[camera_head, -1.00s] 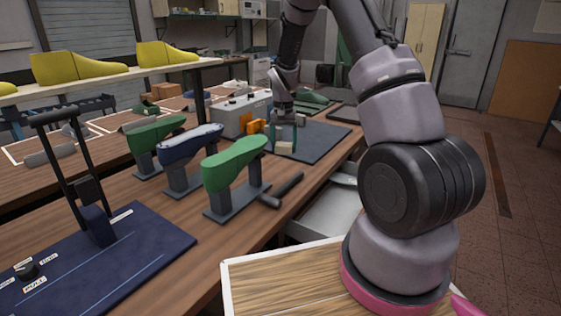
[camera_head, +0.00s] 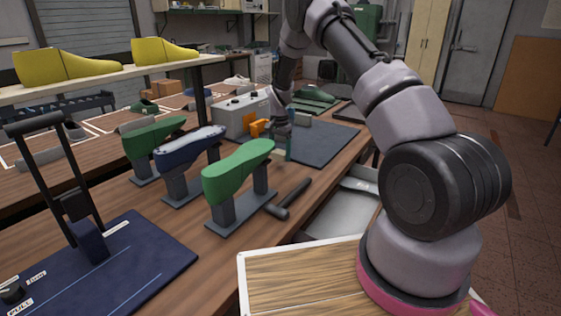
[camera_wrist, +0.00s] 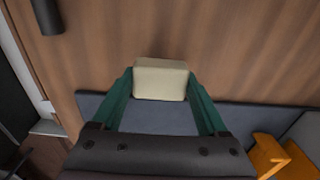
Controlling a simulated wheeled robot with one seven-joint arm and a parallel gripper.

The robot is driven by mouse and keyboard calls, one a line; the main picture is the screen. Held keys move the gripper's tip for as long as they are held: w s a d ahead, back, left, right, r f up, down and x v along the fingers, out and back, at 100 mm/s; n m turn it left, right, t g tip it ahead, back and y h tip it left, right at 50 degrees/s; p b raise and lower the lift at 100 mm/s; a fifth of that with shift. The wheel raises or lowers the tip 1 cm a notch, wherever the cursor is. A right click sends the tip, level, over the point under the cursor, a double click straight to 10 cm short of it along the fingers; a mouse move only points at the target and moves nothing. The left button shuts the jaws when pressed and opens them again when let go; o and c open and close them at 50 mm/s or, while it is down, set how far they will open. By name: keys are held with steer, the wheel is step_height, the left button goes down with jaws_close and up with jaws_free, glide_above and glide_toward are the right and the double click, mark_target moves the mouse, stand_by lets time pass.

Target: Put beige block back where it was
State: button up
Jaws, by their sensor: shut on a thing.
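The beige block (camera_wrist: 160,79) is held between the two green fingertips of my gripper (camera_wrist: 161,88) in the wrist view. Bare brown wood lies beyond it and the edge of the dark blue-grey mat (camera_wrist: 240,116) behind it. In the head view my gripper (camera_head: 282,147) points down near the left edge of the mat (camera_head: 325,143), beyond the green shoe last (camera_head: 237,168). The block is hardly visible there. I cannot tell how high it is above the table.
A hammer (camera_head: 290,198) lies on the wooden table near the green last. A blue last (camera_head: 188,150) and a darker green last (camera_head: 153,137) stand to the left. A grey control box (camera_head: 240,115) and an orange piece (camera_head: 258,127) stand close left of my gripper. An open drawer (camera_head: 345,215) juts out below.

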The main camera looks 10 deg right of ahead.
steer(key=shift+f, duration=1.7)
steer(key=shift+f, duration=0.15)
steer(key=o, duration=1.1)
step_height(320, 180, up, 12)
steer(key=shift+s+a+f, duration=0.1)
steer(key=shift+a, duration=0.05)
step_height(320, 180, up, 14)
steer(key=t, duration=0.1)
glide_above(280, 160)
steer(key=s+d, duration=0.2)
steer(key=s, duration=0.1)
steer(key=s+d+r+n+t+y, duration=0.2)
steer(key=s+d+r, duration=0.1)
steer(key=s+r, duration=0.85)
steer(key=s+r+n+t, duration=0.1)
steer(key=s+r, duration=0.1)
steer(key=s, duration=0.5)
steer(key=s+d+r+n+t, duration=0.1)
steer(key=s+r, duration=0.1)
steer(key=s, duration=0.6)
steer(key=s+r+t, duration=0.2)
steer(key=s+r, duration=0.1)
steer(key=s, duration=0.5)
steer(key=shift+s+d+r+n, duration=0.1)
steer(key=shift+s+d+n, duration=0.05)
steer(key=shift+n, duration=0.25)
